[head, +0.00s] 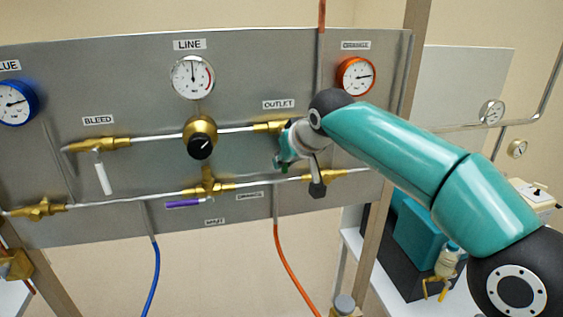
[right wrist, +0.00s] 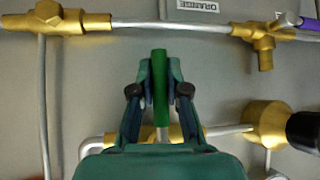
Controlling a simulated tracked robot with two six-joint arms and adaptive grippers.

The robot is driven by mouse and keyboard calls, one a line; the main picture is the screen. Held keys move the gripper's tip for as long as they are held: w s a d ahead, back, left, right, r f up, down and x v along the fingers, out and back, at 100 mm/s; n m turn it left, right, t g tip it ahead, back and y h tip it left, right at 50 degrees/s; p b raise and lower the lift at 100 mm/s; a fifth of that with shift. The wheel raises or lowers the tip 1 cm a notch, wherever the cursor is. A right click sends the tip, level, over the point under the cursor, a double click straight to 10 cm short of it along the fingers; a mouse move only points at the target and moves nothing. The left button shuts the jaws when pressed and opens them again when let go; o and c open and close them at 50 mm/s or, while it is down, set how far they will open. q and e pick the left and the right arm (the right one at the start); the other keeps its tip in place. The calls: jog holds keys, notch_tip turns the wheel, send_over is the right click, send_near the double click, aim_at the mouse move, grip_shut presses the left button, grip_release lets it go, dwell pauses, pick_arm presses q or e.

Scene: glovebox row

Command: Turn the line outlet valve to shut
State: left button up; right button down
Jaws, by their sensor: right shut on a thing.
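The outlet valve (head: 268,127) is a brass body on the upper pipe, below the OUTLET label (head: 279,104). My right gripper (head: 281,163) is at this valve and hides part of it in the head view. In the right wrist view, my right gripper (right wrist: 160,90) is shut on the green lever (right wrist: 160,65), with one finger on each side. The lever stands across the pipe, pointing down the panel in the head view. The brass body behind it is mostly hidden by the gripper. My left gripper is in neither view.
On the grey panel (head: 70,85), the white bleed lever (head: 103,178) hangs down and the purple lever (head: 183,203) lies along the lower pipe. A black regulator knob (head: 202,146) is left of the outlet valve. Several gauges sit above. Blue and orange hoses hang below.

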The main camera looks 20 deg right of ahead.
jog(key=shift+a+f, duration=0.1)
jog(key=shift+f, duration=0.25)
jog(key=c, duration=1.2)
grip_release()
jog(key=shift+r, duration=0.1)
jog(key=shift+o, duration=0.2)
jog(key=shift+r, duration=0.1)
jog(key=shift+s+r, duration=0.1)
jog(key=shift+r, duration=0.05)
jog(key=shift+s+r, duration=0.15)
jog(key=v, duration=1.1)
